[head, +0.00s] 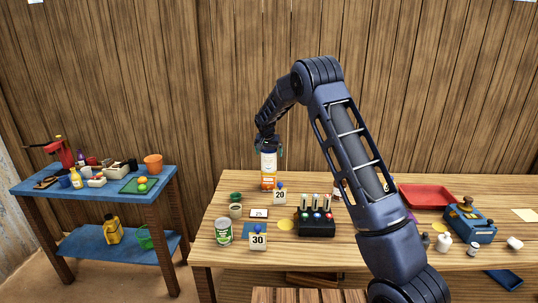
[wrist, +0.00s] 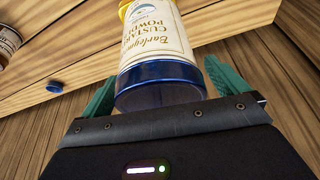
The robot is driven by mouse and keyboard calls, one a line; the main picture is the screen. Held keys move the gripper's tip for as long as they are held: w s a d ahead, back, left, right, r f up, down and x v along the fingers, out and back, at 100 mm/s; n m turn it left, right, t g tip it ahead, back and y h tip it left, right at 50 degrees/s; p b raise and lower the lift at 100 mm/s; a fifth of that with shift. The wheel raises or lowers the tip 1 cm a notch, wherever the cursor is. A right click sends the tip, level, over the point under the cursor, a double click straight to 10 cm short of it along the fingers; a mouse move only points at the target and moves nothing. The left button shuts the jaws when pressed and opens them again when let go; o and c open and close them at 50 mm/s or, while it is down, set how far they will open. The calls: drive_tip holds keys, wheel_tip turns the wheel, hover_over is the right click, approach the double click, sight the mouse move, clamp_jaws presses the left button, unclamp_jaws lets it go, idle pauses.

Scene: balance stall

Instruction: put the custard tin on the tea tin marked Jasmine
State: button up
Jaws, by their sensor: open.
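The custard tin (wrist: 158,42) is cream, with a blue lid and a yellow band at its far end; its label reads Custard Powder in the wrist view. In the head view the custard tin (head: 268,161) is upright below my gripper (head: 268,148), and appears to stand on an orange tin (head: 268,184) with a white label. I cannot read that label, so I cannot tell whether it says Jasmine. My gripper (wrist: 160,72) is open, its green fingers on either side of the custard tin's lid end. The join between the two tins is hidden in the wrist view.
A red tray (head: 426,196) and blue device (head: 469,224) are at right. A blue side table (head: 110,225) is at left.

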drive_tip(key=v, duration=1.1)
drive_tip(key=shift+s+r, duration=0.1)
drive_tip(key=s+d+r, duration=0.8)
drive_tip(key=s+d, duration=0.3)
drive_tip(key=d, duration=0.1)
drive_tip(key=s+d+r, duration=0.7)
drive_tip(key=s+d, duration=0.5)
drive_tip(key=d, duration=0.1)
drive_tip(key=s+d+f, duration=0.1)
drive_tip(key=s+d, duration=0.2)
drive_tip(key=s, duration=0.6)
drive_tip(key=s+d+f+n, duration=0.1)
drive_tip(key=s+d+f, duration=0.1)
drive_tip(key=s, duration=0.8)
drive_tip(key=s+d+f, duration=0.1)
drive_tip(key=s+d, duration=0.3)
drive_tip(key=s, duration=0.6)
drive_tip(key=shift+d+f+n+y, duration=0.3)
drive_tip(key=shift+n, duration=0.1)
